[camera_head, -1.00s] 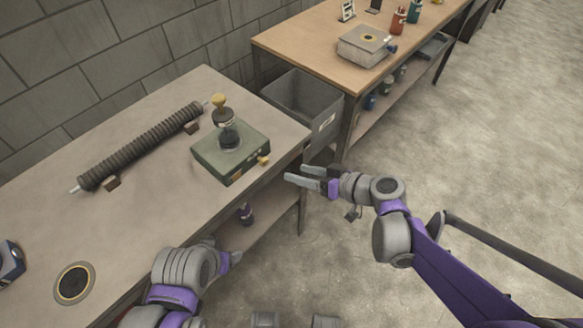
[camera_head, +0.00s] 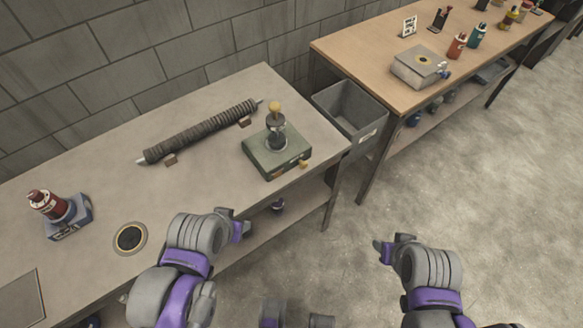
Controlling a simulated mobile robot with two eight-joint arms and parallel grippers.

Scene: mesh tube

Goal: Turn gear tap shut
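A green box-shaped device (camera_head: 262,158) stands on the near bench toward its right end. A dark upright column with a yellow knob (camera_head: 274,107) rises from its top. A small brass tap (camera_head: 303,164) sticks out of its right front side; its turn position is too small to tell. My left gripper (camera_head: 238,226) is over the bench's front edge, in front of the device and apart from it. My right gripper (camera_head: 388,246) is over the floor to the right of the bench, touching nothing. Both grippers are foreshortened, so their finger gaps are unclear.
A ribbed mesh tube (camera_head: 202,134) lies on supports at the back of the bench. A grey bin (camera_head: 350,106) sits between this bench and a wooden table (camera_head: 365,66).

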